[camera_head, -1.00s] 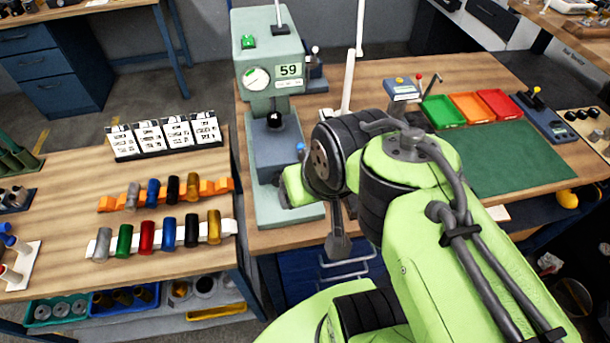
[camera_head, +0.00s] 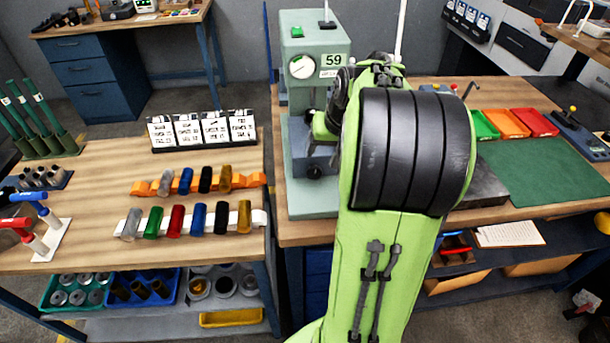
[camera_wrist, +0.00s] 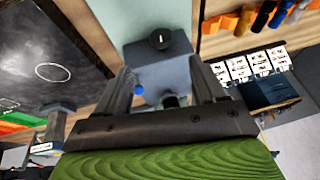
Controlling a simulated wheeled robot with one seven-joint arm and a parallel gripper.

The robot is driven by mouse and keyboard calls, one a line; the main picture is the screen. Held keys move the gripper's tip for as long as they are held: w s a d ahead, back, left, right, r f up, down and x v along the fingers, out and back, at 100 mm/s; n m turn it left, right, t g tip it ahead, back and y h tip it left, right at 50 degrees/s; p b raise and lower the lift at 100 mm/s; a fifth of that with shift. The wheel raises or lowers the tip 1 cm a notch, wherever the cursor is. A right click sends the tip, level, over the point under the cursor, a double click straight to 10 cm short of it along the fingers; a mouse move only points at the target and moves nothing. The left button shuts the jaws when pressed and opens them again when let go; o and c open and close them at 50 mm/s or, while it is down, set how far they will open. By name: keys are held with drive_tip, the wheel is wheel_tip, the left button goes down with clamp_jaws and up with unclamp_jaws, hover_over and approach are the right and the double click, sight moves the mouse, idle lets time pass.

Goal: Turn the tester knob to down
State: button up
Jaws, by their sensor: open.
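The tester (camera_head: 310,88) is a pale green machine with a round dial and a "59" display, on the bench at centre. A black knob (camera_head: 314,171) shows low on its front, beside my arm. In the wrist view, a black round knob (camera_wrist: 160,41) with a short white mark sits on a blue-grey block (camera_wrist: 170,75). The mark looks roughly vertical in that picture. My gripper (camera_wrist: 161,72) is open and empty, its fingers spread either side of the block, with the knob beyond the tips and apart from them. My arm hides most of the gripper in the head view.
Left of the tester, a wooden table holds an orange rack (camera_head: 146,188) and a white rack of coloured cylinders, plus white cards (camera_head: 202,130). Right of my arm are coloured trays (camera_head: 502,122) and a green mat (camera_head: 545,170). A small blue ball (camera_wrist: 138,89) shows beside one finger.

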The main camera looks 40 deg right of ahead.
sight(314, 171)
drive_tip(key=b+x, duration=0.2)
drive_tip(key=x, duration=1)
drive_tip(key=shift+w+a+f, duration=0.1)
drive_tip(key=shift+w+f, duration=0.05)
drive_tip(key=shift+f, duration=0.1)
drive_tip(key=c, duration=1)
drive_tip(key=shift+w+a+g+h+b, duration=0.1)
drive_tip(key=shift+a+g+h+b, duration=0.05)
drive_tip(key=shift+g+h+b, duration=0.3)
drive_tip(key=shift+r+h, duration=0.1)
drive_tip(key=shift+h, duration=0.15)
drive_tip(key=o, duration=1)
